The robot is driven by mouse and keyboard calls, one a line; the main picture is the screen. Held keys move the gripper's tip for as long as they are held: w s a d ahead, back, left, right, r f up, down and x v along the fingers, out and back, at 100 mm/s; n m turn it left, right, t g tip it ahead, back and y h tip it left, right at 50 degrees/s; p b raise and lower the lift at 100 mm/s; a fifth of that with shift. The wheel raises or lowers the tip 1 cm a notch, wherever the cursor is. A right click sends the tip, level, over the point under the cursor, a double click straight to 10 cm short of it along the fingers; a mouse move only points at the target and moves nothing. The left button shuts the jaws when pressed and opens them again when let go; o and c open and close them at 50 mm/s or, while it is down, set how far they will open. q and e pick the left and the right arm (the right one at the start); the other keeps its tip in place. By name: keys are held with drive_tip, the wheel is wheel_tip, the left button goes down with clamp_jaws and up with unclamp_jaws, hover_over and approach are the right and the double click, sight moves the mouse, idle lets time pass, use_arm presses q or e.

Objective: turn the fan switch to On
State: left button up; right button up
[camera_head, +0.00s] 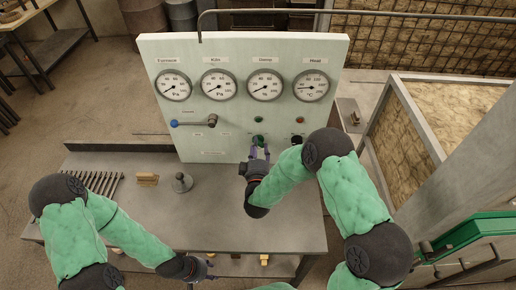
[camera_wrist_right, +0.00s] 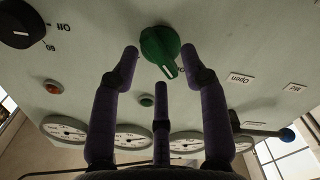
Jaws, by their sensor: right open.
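A green knob (camera_wrist_right: 160,47) with a pointer ridge sits on the pale panel (camera_head: 180,60); in the head view the same knob (camera_head: 258,139) is small, low on the panel. No fan label is readable, so I cannot confirm that it is the fan switch. My right gripper (camera_head: 259,153) is just in front of it. In the wrist view its purple fingers (camera_wrist_right: 159,60) are spread, one tip on each side of the knob, with nothing clasped; contact is unclear. My left gripper (camera_head: 207,268) is low at the table's front edge, its fingers too small to read.
A black knob (camera_wrist_right: 28,24) marked Off is beside the green one. Several gauges (camera_head: 219,84) line the panel's top, and a blue-tipped lever (camera_head: 175,124) sticks out at left. A metal weight (camera_head: 181,182) and wooden block (camera_head: 147,179) stand on the grey table (camera_head: 130,212).

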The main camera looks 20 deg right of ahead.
drive_tip(key=shift+w, duration=0.1)
clamp_jaws()
drive_tip(key=shift+m, duration=0.3)
drive_tip(key=m+b, duration=0.3)
drive_tip(key=m, duration=0.1)
drive_tip(key=shift+d+f+b, duration=0.15)
drive_tip(key=shift+b, duration=0.15)
drive_tip(key=m+b, duration=0.3)
drive_tip(key=m, duration=0.2)
drive_tip(key=shift+d+f, duration=0.1)
drive_tip(key=shift+d, duration=0.05)
drive_tip(key=m+b, duration=0.4)
drive_tip(key=shift+f+m, duration=0.1)
drive_tip(key=shift+m, duration=0.2)
drive_tip(key=shift+m+b, duration=1.6)
drive_tip(key=shift+m, duration=0.3)
